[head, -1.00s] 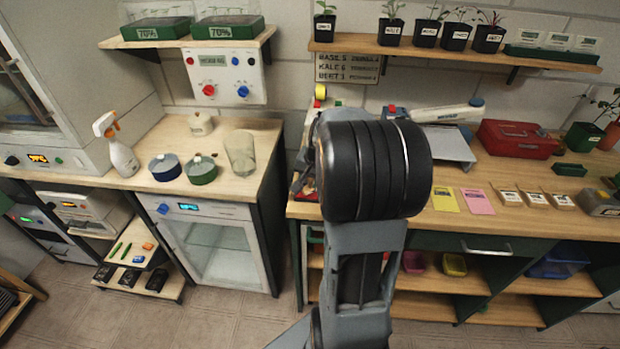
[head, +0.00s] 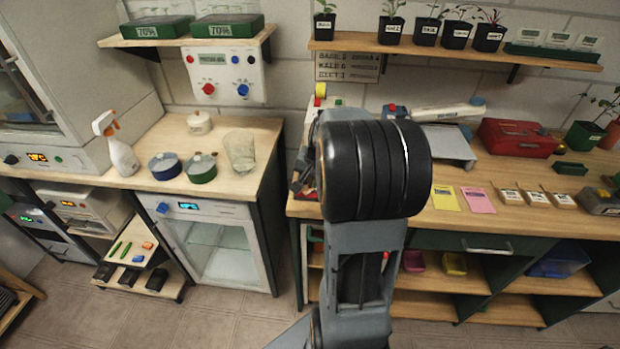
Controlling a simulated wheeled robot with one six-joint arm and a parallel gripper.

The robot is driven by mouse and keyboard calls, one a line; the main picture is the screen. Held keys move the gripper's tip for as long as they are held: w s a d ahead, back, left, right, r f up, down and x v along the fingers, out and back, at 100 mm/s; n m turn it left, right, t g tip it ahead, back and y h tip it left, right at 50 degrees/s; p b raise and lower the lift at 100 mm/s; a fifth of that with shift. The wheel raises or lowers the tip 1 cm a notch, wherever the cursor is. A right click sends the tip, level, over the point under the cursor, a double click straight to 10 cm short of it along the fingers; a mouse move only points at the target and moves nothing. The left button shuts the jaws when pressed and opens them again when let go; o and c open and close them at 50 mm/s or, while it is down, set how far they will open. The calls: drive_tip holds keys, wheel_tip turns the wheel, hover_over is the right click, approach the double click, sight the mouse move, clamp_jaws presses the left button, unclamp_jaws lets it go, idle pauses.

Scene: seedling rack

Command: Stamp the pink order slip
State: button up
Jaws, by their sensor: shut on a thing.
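The pink order slip (head: 478,200) lies flat on the wooden bench at right, just right of a yellow slip (head: 445,198). I make out no mark on the pink slip at this size. My arm stands in the middle of the view, its large black joint in front of the bench. Grey parts show at the joint's left edge, but my gripper's jaws and anything in them are hidden. I cannot identify a stamp. Small red and blue items on the bench left of the joint are mostly covered.
Small labelled packets (head: 536,198) lie right of the pink slip. A grey tray-like device (head: 450,148) stands behind the slips, and a red box (head: 517,138) behind the packets. A shelf of potted seedlings (head: 455,50) hangs above. The bench around the slips is mostly clear.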

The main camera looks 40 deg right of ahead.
idle(0.4)
drive_tip(key=shift+r+p, duration=2.75)
drive_tip(key=shift+r, duration=0.75)
